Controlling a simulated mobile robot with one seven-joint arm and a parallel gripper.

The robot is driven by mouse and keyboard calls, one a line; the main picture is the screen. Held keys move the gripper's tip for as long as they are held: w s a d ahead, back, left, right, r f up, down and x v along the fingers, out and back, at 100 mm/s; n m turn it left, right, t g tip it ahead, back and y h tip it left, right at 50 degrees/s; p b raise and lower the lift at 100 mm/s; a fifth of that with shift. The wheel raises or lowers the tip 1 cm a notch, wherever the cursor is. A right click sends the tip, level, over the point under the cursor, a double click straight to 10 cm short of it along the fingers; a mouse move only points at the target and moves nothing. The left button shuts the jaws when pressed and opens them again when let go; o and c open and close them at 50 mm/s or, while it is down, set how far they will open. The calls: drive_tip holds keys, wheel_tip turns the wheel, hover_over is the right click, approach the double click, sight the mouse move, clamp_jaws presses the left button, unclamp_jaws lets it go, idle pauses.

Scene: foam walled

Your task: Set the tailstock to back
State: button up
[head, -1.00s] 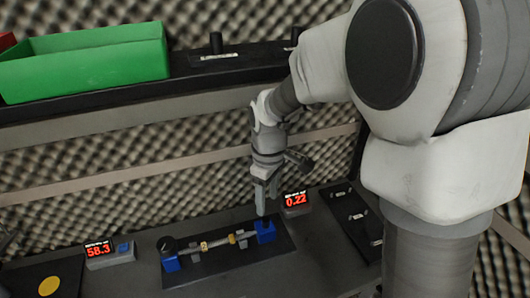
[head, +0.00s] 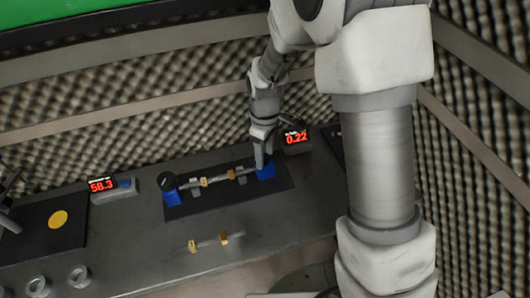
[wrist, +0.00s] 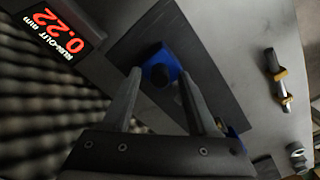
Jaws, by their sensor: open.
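The tailstock is the blue block (head: 266,172) at the right end of a dark fixture plate (head: 284,181). In the wrist view the tailstock (wrist: 165,60) has a dark round knob on the side facing the camera. A shaft with yellow collars (head: 214,180) runs from the tailstock side toward another blue block (head: 172,197) with a black knob at the left end. My gripper (head: 262,162) is over the tailstock from above, and its fingers hide part of it. In the wrist view my gripper (wrist: 160,75) is open, with one finger on each side of the tailstock. Contact cannot be told.
A runout display (head: 296,139) reading 0.22 stands close to the right of my gripper. Another display (head: 102,185) reading 58.3 stands at the left. A second shaft (head: 212,242) lies on the bench in front. Foam walls (head: 150,110) rise behind.

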clamp_jaws()
idle(1.4)
